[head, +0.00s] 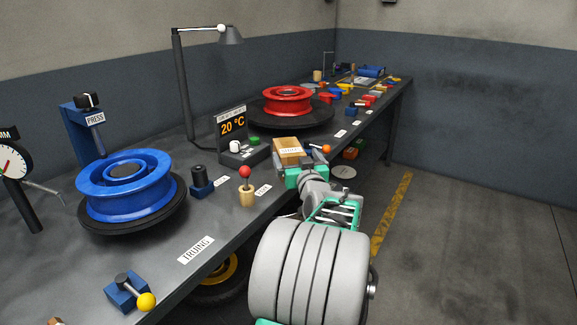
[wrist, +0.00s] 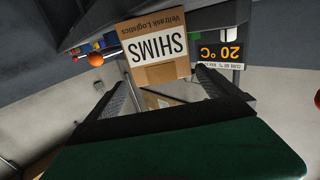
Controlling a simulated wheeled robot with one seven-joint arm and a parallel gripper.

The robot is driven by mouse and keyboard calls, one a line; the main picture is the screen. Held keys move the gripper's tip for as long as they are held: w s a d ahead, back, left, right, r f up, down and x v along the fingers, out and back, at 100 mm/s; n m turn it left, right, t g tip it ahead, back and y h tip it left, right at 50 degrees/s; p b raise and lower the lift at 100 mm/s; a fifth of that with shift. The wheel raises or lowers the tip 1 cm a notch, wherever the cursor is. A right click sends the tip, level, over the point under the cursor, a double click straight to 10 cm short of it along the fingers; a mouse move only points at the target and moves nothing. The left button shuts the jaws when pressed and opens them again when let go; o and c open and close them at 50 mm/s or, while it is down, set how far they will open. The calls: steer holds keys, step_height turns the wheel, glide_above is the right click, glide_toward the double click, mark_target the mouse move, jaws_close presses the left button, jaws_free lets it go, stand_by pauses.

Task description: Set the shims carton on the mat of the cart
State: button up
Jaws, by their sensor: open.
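The shims carton (head: 287,150) is a small brown box on the long workbench, just beyond my gripper (head: 303,165) in the head view. In the wrist view the carton (wrist: 157,50) appears upside down, its white SHIMS label facing me. My gripper (wrist: 163,82) is open there, with one dark finger on each side of the carton's near end. I see no grip on it, and how far the fingers reach along its sides is unclear. No cart or mat can be made out in either view.
On the workbench (head: 222,226), a temperature display (head: 232,127) stands left of the carton and an orange-knobbed lever (head: 326,149) right. A red-knobbed lever (head: 246,180), blue wheel rim (head: 126,190) and red rim (head: 287,98) are also there. The floor at right (head: 470,240) is clear.

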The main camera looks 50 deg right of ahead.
mark_target(289, 146)
steer(key=x, duration=0.5)
steer(key=f+x, duration=0.1)
steer(key=x, duration=0.2)
steer(key=shift+w+a+f+b, duration=0.1)
steer(key=shift+w+a+b, duration=0.05)
steer(key=shift+a+b, duration=0.15)
steer(key=shift+c, duration=0.6)
steer(key=c, duration=2)
steer(key=shift+r, duration=0.25)
jaws_close()
